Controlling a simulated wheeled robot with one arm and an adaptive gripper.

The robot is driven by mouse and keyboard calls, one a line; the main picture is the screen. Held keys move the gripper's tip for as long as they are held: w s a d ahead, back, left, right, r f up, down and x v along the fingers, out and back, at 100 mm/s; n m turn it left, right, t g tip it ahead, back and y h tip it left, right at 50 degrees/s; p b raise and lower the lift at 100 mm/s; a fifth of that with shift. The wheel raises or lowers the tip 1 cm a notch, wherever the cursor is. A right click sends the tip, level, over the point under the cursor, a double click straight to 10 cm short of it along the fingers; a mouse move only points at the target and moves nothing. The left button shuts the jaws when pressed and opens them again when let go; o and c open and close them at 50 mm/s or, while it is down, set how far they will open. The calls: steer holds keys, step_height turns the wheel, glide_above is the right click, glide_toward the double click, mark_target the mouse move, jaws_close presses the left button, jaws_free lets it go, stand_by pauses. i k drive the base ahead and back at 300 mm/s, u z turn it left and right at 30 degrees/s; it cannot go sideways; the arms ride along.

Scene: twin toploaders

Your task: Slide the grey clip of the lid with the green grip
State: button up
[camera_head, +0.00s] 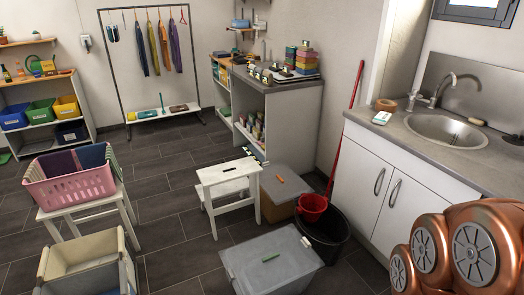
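The grey lid (250,276) with the green grip (271,257) lies on a box on the floor at the bottom centre. A small pale piece (305,242) shows at its right back edge; it may be the grey clip, but it is too small to tell. A second grey lid (285,191), with an orange grip (280,179), is on a box behind it. My gripper is not in view; only copper links of my arm show at the bottom right.
A white step stool (229,182) stands behind the green-grip lid. A black bucket (325,243) and a red bucket (312,207) stand right of it, before the sink cabinet (395,185). A pink basket (70,184) is on a stool at left. Floor between is clear.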

mark_target(230, 273)
steer(key=u, duration=0.1)
steer(key=k, duration=0.3)
steer(key=u, duration=0.15)
steer(key=i, duration=0.8)
steer(key=u, duration=0.8)
